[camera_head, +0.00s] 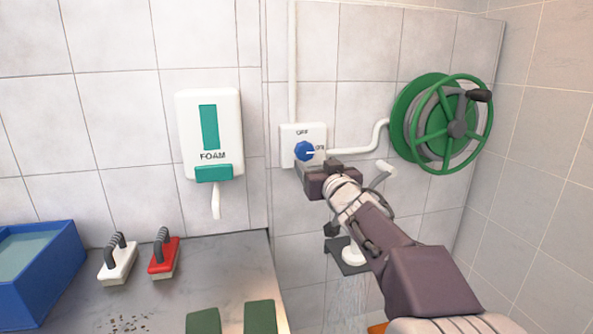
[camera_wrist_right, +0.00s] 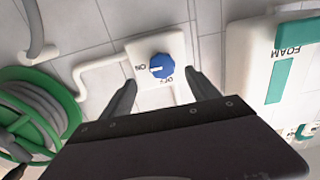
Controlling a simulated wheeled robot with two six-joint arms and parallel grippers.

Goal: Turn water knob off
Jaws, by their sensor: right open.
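The blue water knob (camera_head: 304,150) sits on a white wall plate (camera_head: 289,133) marked OFF at the top and ON at the right. Its white pointer line faces right, toward ON. In the right wrist view the knob (camera_wrist_right: 162,66) is seen head-on, with its pointer toward ON. My right gripper (camera_head: 312,176) is open and empty, just below and in front of the plate. In the right wrist view its two fingers (camera_wrist_right: 163,80) are spread to either side of the knob, apart from it. My left gripper is not in view.
A green hose reel (camera_head: 437,124) is on the wall at right, joined to the plate by a white pipe (camera_head: 365,142). A FOAM dispenser (camera_head: 209,135) hangs at left. A counter (camera_head: 205,265) holds brushes and a blue bin (camera_head: 38,262). Streaks like water fall below my right arm.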

